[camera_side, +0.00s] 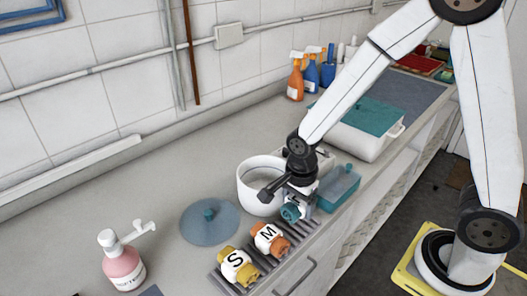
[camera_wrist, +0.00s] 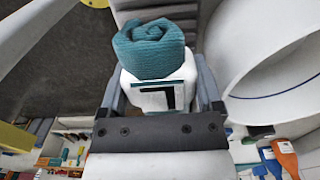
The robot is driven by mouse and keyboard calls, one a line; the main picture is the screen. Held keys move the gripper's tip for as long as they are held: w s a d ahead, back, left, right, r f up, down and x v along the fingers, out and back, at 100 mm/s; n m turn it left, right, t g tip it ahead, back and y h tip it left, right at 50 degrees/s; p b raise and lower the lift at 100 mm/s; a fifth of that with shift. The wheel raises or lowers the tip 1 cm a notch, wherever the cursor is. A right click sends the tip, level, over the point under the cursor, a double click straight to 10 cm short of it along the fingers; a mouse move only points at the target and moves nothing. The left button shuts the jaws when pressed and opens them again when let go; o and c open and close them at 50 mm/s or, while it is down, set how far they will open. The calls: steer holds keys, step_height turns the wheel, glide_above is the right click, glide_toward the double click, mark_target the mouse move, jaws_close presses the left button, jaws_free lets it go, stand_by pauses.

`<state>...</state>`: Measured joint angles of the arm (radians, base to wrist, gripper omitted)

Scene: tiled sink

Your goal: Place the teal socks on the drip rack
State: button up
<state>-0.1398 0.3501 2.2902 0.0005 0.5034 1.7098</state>
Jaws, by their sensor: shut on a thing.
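The rolled teal socks (camera_side: 290,212) have a white band with a dark letter, partly hidden, and are between the fingers of my gripper (camera_side: 300,203). In the wrist view the teal roll (camera_wrist: 150,48) sticks out past the fingertips, with its white band (camera_wrist: 160,92) between the two fingers of my gripper (camera_wrist: 160,88). The dark slatted drip rack (camera_side: 297,232) lies near the counter's front edge. The teal socks are at its far right end; I cannot tell whether they touch it.
Yellow socks marked S (camera_side: 238,267) and orange socks marked M (camera_side: 270,240) lie on the rack. A white round pot (camera_side: 253,185) stands close behind my gripper. A teal box (camera_side: 340,187) is close on the right. A round blue-grey lid (camera_side: 209,222) and a pink soap bottle (camera_side: 122,265) are left.

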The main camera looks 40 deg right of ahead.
steer(key=shift+f, duration=0.25)
steer(key=shift+f, duration=1.75)
steer(key=o, duration=1)
steer(key=shift+f, duration=0.15)
steer(key=shift+r, duration=6.2)
